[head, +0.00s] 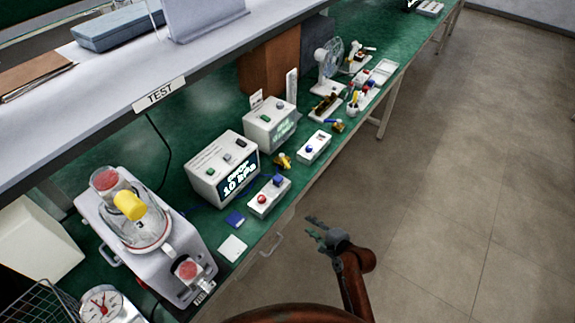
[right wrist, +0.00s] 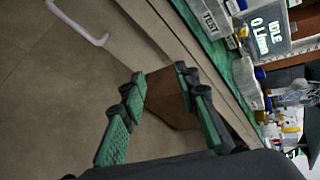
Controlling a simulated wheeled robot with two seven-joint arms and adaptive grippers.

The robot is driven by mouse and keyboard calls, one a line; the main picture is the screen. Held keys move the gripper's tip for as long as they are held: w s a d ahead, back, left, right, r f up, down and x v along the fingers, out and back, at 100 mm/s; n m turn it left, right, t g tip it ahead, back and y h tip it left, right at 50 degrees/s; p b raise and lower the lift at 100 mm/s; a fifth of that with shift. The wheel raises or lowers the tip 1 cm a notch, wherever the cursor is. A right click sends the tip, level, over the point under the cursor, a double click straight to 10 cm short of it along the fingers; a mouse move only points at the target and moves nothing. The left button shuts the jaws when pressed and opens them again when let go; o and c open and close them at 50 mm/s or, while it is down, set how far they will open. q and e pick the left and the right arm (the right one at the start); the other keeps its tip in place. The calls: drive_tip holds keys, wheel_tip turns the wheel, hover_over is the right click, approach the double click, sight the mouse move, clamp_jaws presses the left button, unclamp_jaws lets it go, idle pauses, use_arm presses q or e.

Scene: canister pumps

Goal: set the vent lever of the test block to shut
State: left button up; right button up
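Two small white blocks with coloured knobs sit near the bench's front edge in the head view: one with red and blue knobs (head: 268,197), another farther along with blue and green ones (head: 314,148). Small brass fittings (head: 283,161) are beside them. A grey-white block marked TEST (right wrist: 212,16) shows at the top of the right wrist view; I cannot tell which head-view block it is, nor make out its vent lever's setting. My right gripper (head: 322,232) is open and empty, in front of the bench edge and apart from the blocks. It also shows in the right wrist view (right wrist: 160,82). My left gripper is out of view.
A box with a 10 kPa screen (head: 238,177) and another screen box (head: 270,127) stand behind the blocks. A pump canister (head: 135,225) is at left, a fan (head: 328,62) farther along. A shelf (head: 150,65) overhangs the bench. The floor (head: 450,190) at right is clear.

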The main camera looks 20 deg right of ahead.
drive_tip(key=w+a+r+m+t, duration=0.1)
drive_tip(key=w+r+m+t, duration=0.25)
drive_tip(key=w+m, duration=0.5)
drive_tip(key=m+t+h, duration=0.2)
drive_tip(key=m+t, duration=0.1)
drive_tip(key=m, duration=0.5)
approach(289, 168)
drive_tip(key=shift+w+r+m+g, duration=0.25)
drive_tip(key=shift+r, duration=0.1)
drive_tip(key=w+b, duration=0.1)
drive_tip(key=w, duration=0.2)
drive_tip(key=w+a+b, duration=0.1)
drive_tip(key=w+b, duration=0.1)
drive_tip(key=w, duration=0.2)
drive_tip(key=w+b, duration=0.1)
drive_tip(key=w, duration=0.2)
drive_tip(key=shift+w+a+f+b, duration=0.15)
drive_tip(key=shift+w+a+b, duration=0.1)
drive_tip(key=shift+b, duration=0.05)
drive_tip(key=shift+w, duration=0.4)
drive_tip(key=shift+c, duration=0.7)
clamp_jaws()
